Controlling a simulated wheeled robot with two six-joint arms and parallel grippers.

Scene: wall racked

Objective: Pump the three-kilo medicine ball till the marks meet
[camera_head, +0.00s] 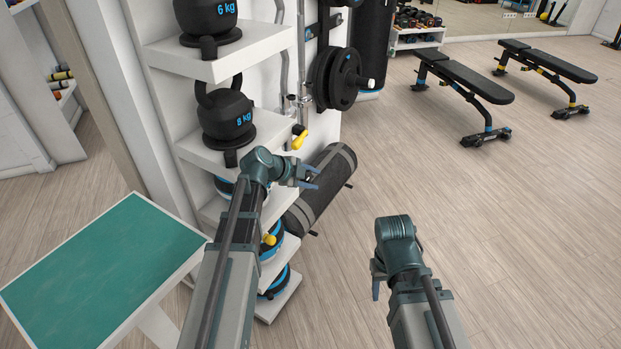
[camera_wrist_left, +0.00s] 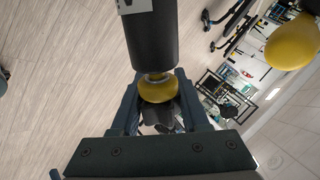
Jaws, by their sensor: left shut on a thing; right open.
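My left gripper (camera_head: 308,176) reaches to the right edge of the white rack. In the left wrist view its fingers (camera_wrist_left: 158,92) are shut on a yellow knob (camera_wrist_left: 157,84) at the end of a black cylinder (camera_wrist_left: 151,42); I cannot tell whether this is the pump. The head view does not clearly show this held piece. A yellow-and-black part (camera_head: 299,137) shows just above that gripper. Blue-striped round items (camera_head: 274,280) sit low on the rack, partly behind my left arm; their weights and marks are unreadable. My right gripper (camera_head: 376,279) is open and empty over the floor.
The white rack (camera_head: 270,42) holds kettlebells, a 6 kg (camera_head: 207,18) and an 8 kg (camera_head: 227,116). A green-topped table (camera_head: 100,270) stands at left. Two benches (camera_head: 465,75) are at the back right. Open floor lies between.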

